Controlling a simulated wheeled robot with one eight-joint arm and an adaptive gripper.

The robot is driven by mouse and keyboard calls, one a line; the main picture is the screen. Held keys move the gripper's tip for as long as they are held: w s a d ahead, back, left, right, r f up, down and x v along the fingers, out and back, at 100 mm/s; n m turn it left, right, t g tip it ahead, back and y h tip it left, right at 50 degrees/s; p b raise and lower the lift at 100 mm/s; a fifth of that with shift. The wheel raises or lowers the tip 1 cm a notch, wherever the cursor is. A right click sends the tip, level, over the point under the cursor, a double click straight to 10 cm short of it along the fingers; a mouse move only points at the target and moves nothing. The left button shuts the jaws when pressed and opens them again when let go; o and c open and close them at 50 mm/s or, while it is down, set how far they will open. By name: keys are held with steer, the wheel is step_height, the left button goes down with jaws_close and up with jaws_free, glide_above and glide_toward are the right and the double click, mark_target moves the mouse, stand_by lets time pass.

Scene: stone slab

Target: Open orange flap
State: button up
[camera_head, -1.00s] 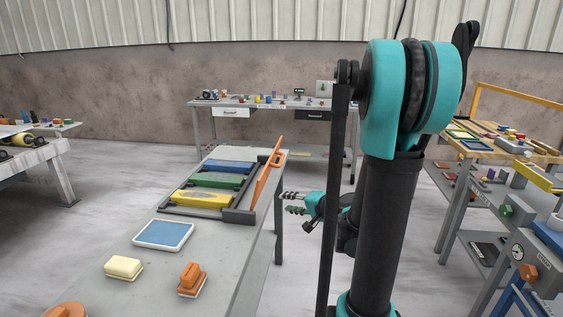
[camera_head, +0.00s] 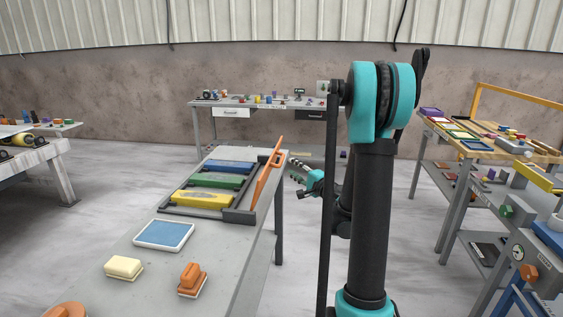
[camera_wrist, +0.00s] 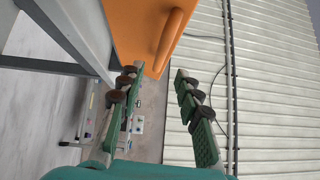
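The orange flap (camera_head: 268,172) stands raised and tilted at the right edge of the grey slab table, at the end of a dark frame. It carries an orange bar handle. In the wrist view the orange flap (camera_wrist: 140,28) fills the top middle, with its handle (camera_wrist: 167,42) along its right side. My gripper (camera_head: 297,172) is just right of the flap in the head view, beyond the table edge. In the wrist view my gripper (camera_wrist: 157,72) has its two green fingers apart with nothing between them. The fingertips are close below the flap's lower edge; contact cannot be told.
The dark frame (camera_head: 238,215) holds yellow (camera_head: 203,199), green (camera_head: 217,180) and blue (camera_head: 230,166) panels. A blue-topped tile (camera_head: 163,234), a cream block (camera_head: 124,267) and an orange-handled block (camera_head: 192,280) lie nearer on the table. Open floor lies right of the table.

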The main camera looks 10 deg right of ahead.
mark_target(281, 160)
steer(key=x, duration=0.8)
steer(key=shift+w+a, duration=0.15)
steer(key=shift+w, duration=0.1)
steer(key=shift+c, duration=0.3)
jaws_close()
